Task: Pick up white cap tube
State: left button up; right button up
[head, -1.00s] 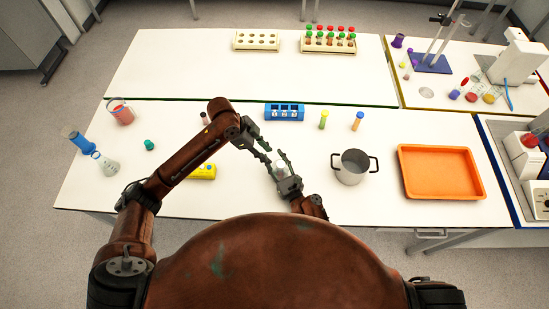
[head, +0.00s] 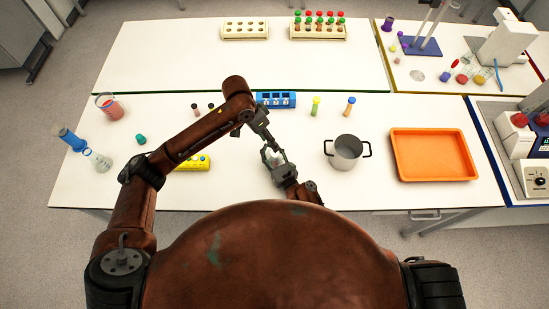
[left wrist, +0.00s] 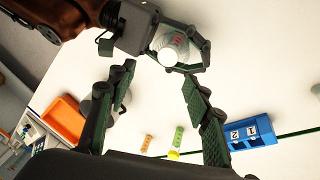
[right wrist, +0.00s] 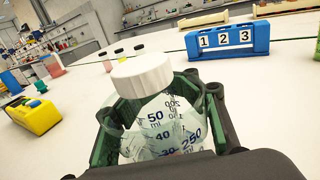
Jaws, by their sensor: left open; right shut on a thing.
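The white cap tube is a clear, bottle-like vessel with a white screw cap and blue volume marks. It shows large in the right wrist view (right wrist: 165,125) and at the top of the left wrist view (left wrist: 172,42). My right gripper (head: 273,155) is shut around its clear body, and the cap stands free above the fingers. My left gripper (left wrist: 160,88) is open and empty. Its fingers are close to the right gripper in the head view, where they partly overlap it. The left wrist view shows a gap between the left fingers and the vessel.
A blue numbered rack (head: 276,100) stands behind the grippers. A yellow block (head: 193,163) is to the left, partly behind my left arm. A metal pot (head: 346,152) and an orange tray (head: 432,155) stand to the right.

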pick_arm(q)
jog(key=d+r+n, duration=0.1)
jog(key=n, duration=0.2)
jog(key=n+y, duration=0.4)
jog(key=n, duration=0.6)
send_over(275, 159)
jog(key=w, duration=0.2)
jog(key=shift+t, duration=0.3)
jog(key=f, duration=0.4)
jog(key=shift+s+d+f, duration=0.1)
jog(key=shift+s, duration=0.1)
jog(key=shift+s+f, duration=0.15)
jog(key=shift+f, duration=2.5)
jog(key=shift+c, duration=0.4)
grip_shut()
